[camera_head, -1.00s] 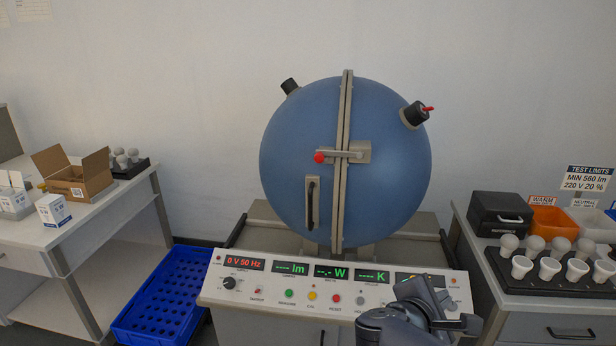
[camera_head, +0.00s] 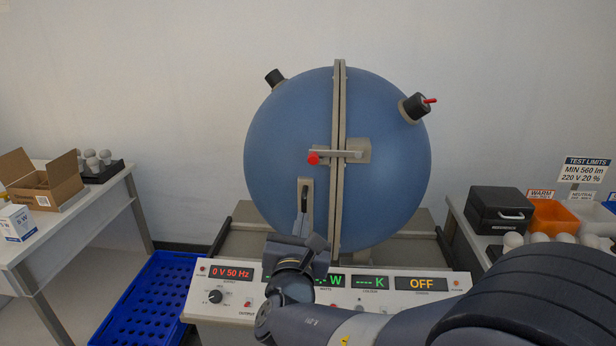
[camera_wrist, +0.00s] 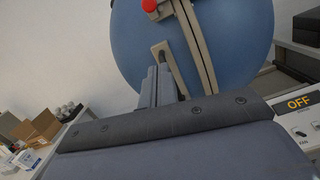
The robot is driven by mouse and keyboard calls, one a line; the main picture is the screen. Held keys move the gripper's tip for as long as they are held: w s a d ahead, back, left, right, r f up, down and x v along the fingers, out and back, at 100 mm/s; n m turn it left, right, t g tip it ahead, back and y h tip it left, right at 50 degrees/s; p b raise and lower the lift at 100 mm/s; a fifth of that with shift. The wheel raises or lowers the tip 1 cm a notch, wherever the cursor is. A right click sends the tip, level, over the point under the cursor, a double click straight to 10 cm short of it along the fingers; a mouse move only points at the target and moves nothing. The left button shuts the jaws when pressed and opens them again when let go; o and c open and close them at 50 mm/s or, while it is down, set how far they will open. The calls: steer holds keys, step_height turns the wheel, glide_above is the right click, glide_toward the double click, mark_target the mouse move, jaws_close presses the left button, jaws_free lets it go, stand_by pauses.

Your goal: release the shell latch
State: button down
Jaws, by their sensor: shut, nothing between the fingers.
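The blue sphere shell (camera_head: 290,130) stands closed behind the control panel. Its latch (camera_head: 336,154) is a metal bar lying level across the seam, with a red knob (camera_head: 313,158) at its left end. The knob also shows at the top of the wrist view (camera_wrist: 150,5). A handle (camera_head: 304,203) is mounted on the shell left of the seam, below the latch. My gripper (camera_head: 303,226) is in front of the handle's lower part and below the latch, apart from the knob. In the wrist view its fingers (camera_wrist: 158,82) are together and empty, overlapping the handle plate (camera_wrist: 160,50); contact cannot be told.
The control panel (camera_head: 233,298) lies under my arm, with lit displays. A blue crate (camera_head: 160,295) is on the floor at left. A left bench (camera_head: 75,230) holds boxes and bulbs. A right bench holds a black case (camera_head: 498,208) and an orange bin (camera_head: 552,218).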

steer(key=w+d+r+p, duration=0.1)
steer(key=w+r+p, duration=0.3)
steer(key=w, duration=0.6)
steer(key=shift+w+d+r+p, duration=0.15)
steer(key=shift+w+r+p, duration=0.1)
steer(key=shift+r+p, duration=0.2)
steer(key=shift+b, duration=0.3)
